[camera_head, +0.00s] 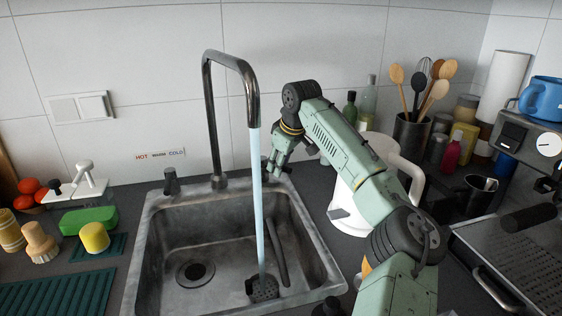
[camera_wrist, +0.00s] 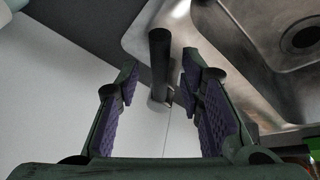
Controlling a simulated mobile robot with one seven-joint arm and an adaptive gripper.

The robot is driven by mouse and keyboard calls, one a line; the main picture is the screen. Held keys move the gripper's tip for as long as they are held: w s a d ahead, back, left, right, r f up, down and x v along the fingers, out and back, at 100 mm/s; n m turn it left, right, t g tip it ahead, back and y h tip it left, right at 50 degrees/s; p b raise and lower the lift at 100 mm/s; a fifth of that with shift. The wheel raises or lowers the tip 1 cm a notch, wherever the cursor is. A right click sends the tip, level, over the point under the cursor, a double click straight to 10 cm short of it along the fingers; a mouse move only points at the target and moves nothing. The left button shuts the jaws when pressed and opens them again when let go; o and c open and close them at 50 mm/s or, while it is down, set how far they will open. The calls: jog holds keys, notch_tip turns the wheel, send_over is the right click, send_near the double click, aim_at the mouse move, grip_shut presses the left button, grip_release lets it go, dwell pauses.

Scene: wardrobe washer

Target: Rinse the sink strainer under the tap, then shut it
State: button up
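The dark, perforated sink strainer (camera_head: 264,292) lies in the right part of the basin, with the running water stream (camera_head: 258,200) landing on it. A dark bar (camera_head: 278,255) rises behind it; I cannot tell whether they are joined. The tap (camera_head: 209,120) is a tall chrome arch behind the sink, with a short dark lever (camera_head: 171,182) to its left. My gripper (camera_head: 271,174) is behind the sink's right side, right of the tap. In the wrist view its fingers (camera_wrist: 158,88) are apart, with a dark post (camera_wrist: 158,60) showing between them; contact is unclear.
The basin's drain (camera_head: 195,273) is at the left. A white jug (camera_head: 348,205) stands beside my arm, with a utensil pot (camera_head: 410,138) behind. Right is a coffee machine (camera_head: 530,160).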

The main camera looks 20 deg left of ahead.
jog(key=shift+c, duration=0.4)
grip_shut()
dwell(0.4)
